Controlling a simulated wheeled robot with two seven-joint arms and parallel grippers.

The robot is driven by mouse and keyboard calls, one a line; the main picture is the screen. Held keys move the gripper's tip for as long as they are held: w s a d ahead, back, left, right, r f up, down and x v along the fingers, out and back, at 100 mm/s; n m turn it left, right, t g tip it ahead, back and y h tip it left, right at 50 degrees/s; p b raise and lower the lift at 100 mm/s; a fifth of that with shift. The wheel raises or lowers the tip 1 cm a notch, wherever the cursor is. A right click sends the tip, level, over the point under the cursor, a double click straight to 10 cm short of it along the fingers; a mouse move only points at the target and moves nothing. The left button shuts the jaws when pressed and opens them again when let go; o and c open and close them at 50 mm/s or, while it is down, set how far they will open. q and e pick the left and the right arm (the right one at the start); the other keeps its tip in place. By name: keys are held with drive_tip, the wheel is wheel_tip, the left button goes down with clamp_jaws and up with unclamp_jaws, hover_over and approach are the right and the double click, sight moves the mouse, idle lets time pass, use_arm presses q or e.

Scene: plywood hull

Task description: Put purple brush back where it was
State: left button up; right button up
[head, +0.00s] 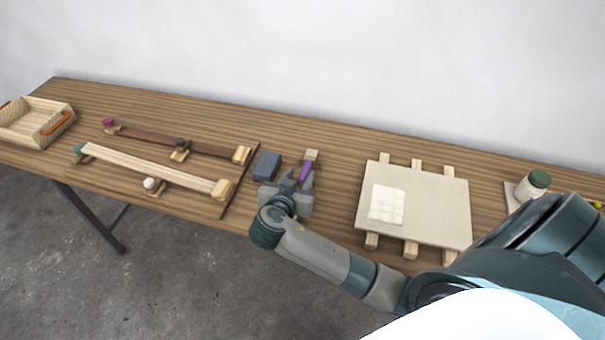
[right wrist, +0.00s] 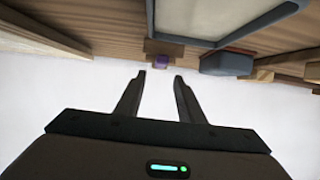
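The purple brush (head: 305,170) is on the wooden table just right of my right gripper, with a small pale wooden block (head: 312,155) at its far end. In the right wrist view a small purple part (right wrist: 161,62) shows against a brown wooden piece, beyond the fingertips. My right gripper (head: 289,180) is over the table's front part, beside the brush. In the right wrist view its two fingers (right wrist: 160,76) are apart with nothing between them. My left gripper is in neither view.
A blue-grey block (head: 267,166) stands just left of my right gripper. A pale board (head: 425,205) on wooden strips lies to the right, with a white tile (head: 387,205) on it. Wooden strips with clamps and a tray (head: 30,125) are at left; a green-lidded jar (head: 536,184) is at right.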

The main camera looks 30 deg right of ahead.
drive_tip(key=b+v, duration=0.1)
drive_tip(key=v, duration=0.7)
drive_tip(key=shift+b, duration=0.35)
